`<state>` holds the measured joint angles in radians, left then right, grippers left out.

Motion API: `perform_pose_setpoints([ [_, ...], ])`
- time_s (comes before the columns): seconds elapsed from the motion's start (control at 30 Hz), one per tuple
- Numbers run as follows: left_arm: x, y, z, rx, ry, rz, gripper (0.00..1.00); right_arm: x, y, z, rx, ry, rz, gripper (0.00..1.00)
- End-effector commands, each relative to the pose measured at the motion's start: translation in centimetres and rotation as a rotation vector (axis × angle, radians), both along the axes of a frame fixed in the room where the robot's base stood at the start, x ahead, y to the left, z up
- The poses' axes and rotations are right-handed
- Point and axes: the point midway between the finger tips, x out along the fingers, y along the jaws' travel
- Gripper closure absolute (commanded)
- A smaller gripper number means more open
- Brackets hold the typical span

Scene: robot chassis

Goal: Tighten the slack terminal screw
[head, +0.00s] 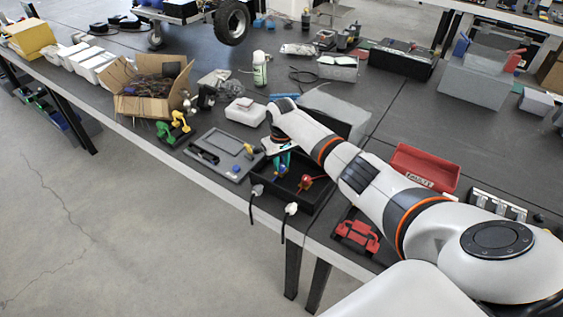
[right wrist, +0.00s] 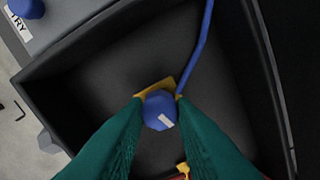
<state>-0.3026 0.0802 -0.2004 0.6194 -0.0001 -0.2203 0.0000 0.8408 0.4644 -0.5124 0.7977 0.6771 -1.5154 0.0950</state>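A black open tray (head: 313,198) on the bench holds a blue-topped terminal (head: 279,169) and a red one (head: 305,183). In the right wrist view, a blue screw knob (right wrist: 159,110) with a white mark sits on a yellow terminal piece (right wrist: 152,89). A blue cable (right wrist: 199,49) runs up from beside it. My right gripper (right wrist: 159,104) has green fingers, one on each side of the knob, and they appear to touch it. It also shows over the tray in the head view (head: 281,160). A bit of red and yellow shows at the bottom edge. My left gripper is not in view.
A grey panel (head: 224,152) lies left of the tray. Two white pieces (head: 291,208) with black leads hang at the tray's front. A red bin (head: 424,168) and a red tool (head: 358,237) lie to the right. A cardboard box (head: 152,87) stands farther left.

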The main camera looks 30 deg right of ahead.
Motion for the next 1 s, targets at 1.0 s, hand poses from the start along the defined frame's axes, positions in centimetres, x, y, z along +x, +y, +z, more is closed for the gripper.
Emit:
perform_pose_setpoints([
  [1.0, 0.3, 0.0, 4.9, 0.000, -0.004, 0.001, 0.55, 0.1, 0.1, 0.4, 0.001, -0.001, -0.586, 0.99],
])
